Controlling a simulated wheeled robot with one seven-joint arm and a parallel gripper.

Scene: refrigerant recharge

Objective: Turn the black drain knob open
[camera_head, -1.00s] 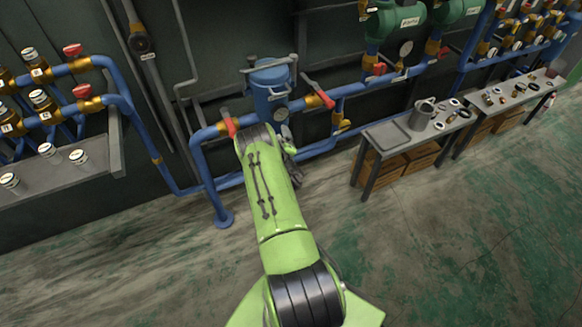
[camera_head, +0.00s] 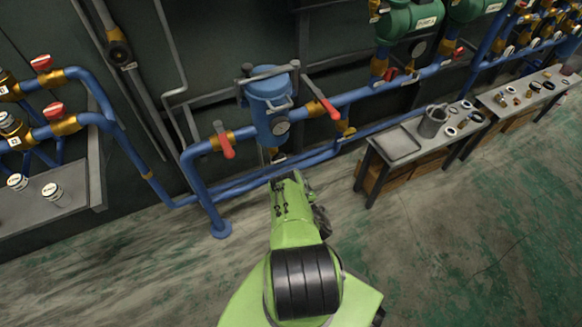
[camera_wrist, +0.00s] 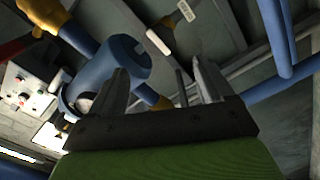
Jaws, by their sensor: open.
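The blue filter vessel (camera_head: 268,110) stands in the blue pipe run, with a round gauge on its front. In the wrist view the vessel (camera_wrist: 115,62) is seen from below and tilted, close beyond my gripper (camera_wrist: 160,66). My gripper is open, its two fingers apart with nothing held between them. A brass fitting (camera_wrist: 152,98) coming off the vessel shows between the fingers, partly hidden by the gripper body. I cannot make out the black drain knob in either view.
Red-handled valves flank the vessel on the left (camera_head: 222,140) and right (camera_head: 322,97). A blue pipe (camera_head: 240,182) runs low behind my arm. A bench (camera_head: 398,145) with a grey pitcher stands at right, a grey shelf (camera_head: 50,190) at left. The floor in front is clear.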

